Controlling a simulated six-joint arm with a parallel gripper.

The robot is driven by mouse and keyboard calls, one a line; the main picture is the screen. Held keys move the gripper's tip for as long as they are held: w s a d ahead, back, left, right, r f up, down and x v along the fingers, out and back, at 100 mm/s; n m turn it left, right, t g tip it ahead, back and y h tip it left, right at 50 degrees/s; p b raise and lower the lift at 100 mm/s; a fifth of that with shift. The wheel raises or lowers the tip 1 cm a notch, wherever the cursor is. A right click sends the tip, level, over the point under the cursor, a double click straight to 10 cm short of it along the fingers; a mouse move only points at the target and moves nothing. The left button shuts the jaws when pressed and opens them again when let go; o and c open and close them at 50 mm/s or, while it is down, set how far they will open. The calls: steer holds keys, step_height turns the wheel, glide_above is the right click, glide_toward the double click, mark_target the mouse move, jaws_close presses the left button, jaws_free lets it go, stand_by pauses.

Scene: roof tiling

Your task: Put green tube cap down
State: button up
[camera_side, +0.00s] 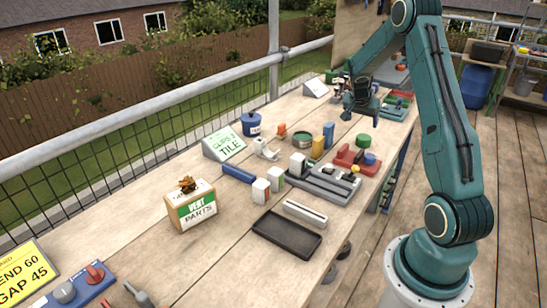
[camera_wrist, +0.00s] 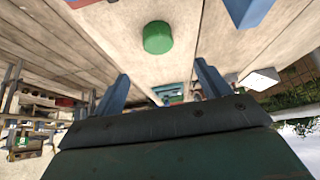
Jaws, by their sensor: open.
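The green tube cap (camera_wrist: 158,38) stands on bare wood in the wrist view, beyond my fingertips and not between them. In the side view a small green cylinder (camera_side: 363,140), which looks like the same cap, stands on the bench behind the red tray. My gripper (camera_wrist: 161,82) is open, with its two blue fingers spread and nothing between them. In the side view my gripper (camera_side: 360,112) hangs over the bench behind the cap, apart from it.
A red tray (camera_side: 346,158) and a blue block (camera_side: 328,133) stand near the cap. A round green tin (camera_side: 302,140) is farther left. A grey rack, a black tray (camera_side: 287,234) and a parts box (camera_side: 191,206) fill the nearer bench. Bare wood surrounds the cap.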

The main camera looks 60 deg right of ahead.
steer(key=w+a+r+n+t+y, duration=0.1)
steer(key=a+r+n, duration=0.3)
steer(key=a, duration=0.5)
steer(key=w+a+r+n+t+y, duration=0.1)
steer(key=a+r+t, duration=0.1)
steer(key=a+r, duration=0.55)
steer(key=a+r+n+t+y, duration=0.1)
steer(key=a+r+n, duration=0.3)
steer(key=a, duration=0.5)
steer(key=s+a+r+n+y, duration=0.1)
steer(key=s+a+n, duration=0.3)
steer(key=s+a, duration=0.4)
steer(key=s+a+r+n+t+y, duration=0.1)
steer(key=s+a+n, duration=0.3)
steer(key=s+a, duration=0.4)
steer(key=a+y, duration=0.1)
steer(key=a, duration=0.3)
steer(key=shift+s+a+r+n+y, duration=0.15)
steer(key=shift+a+r+n+y, duration=0.15)
steer(key=shift+a+r+n, duration=0.1)
